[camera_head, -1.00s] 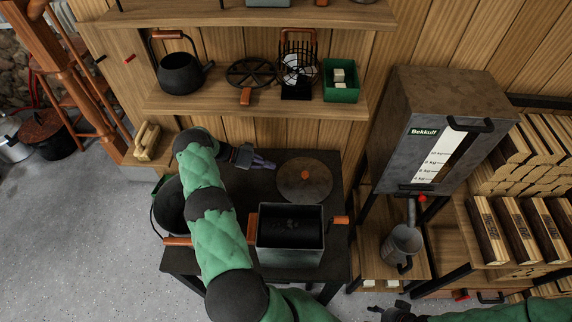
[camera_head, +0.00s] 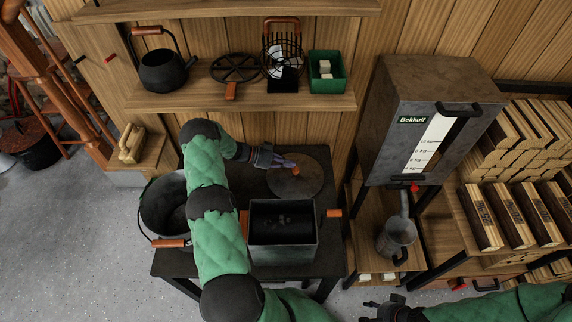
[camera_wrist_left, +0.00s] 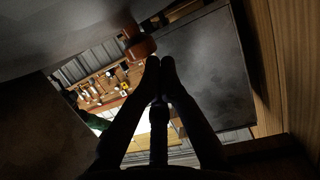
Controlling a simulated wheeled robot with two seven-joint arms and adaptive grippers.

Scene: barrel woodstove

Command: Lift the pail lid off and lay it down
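The pail lid (camera_head: 300,185) is a round, dark disc with an orange-brown knob (camera_head: 296,171). It appears to lie flat on the dark table (camera_head: 190,262), behind the metal box. An open dark pail (camera_head: 152,212) with a wire handle and orange grip stands at the table's left. My left gripper (camera_head: 287,162) is at the lid's knob, its fingers reaching in from the left. In the left wrist view its fingertips (camera_wrist_left: 160,63) meet, with the orange-brown knob (camera_wrist_left: 140,46) just beside them, not visibly between them. My right gripper (camera_head: 385,310) is low at the bottom edge, partly cut off.
An open metal box (camera_head: 283,250) with orange handles holds dark lumps on the table's front. The Bekkulf hopper (camera_head: 395,120) and a metal jug (camera_head: 395,240) stand at the right. A wooden shelf (camera_head: 190,98) with a kettle (camera_head: 162,72) hangs above the table.

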